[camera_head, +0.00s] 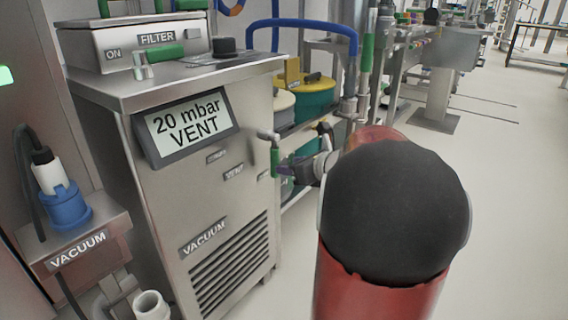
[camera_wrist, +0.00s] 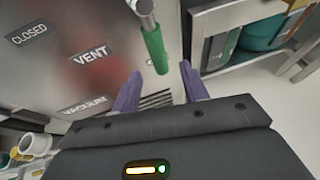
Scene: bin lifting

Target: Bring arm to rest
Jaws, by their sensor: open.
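My gripper (camera_wrist: 160,90) is open and empty in the wrist view, with its two purple fingers spread apart. A valve handle with a green grip (camera_wrist: 154,48) lies just beyond the fingertips, between their lines, and apart from them as far as I can tell. In the head view the green handle (camera_head: 275,157) is on the side of the steel vacuum cabinet (camera_head: 190,170). My red and black arm fills the lower right of the head view and hides part of the gripper there.
The cabinet's display (camera_head: 187,127) reads "20 mbar VENT". A blue plug (camera_head: 67,207) sits in a socket box labelled VACUUM at the left. Open floor (camera_head: 500,200) lies to the right.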

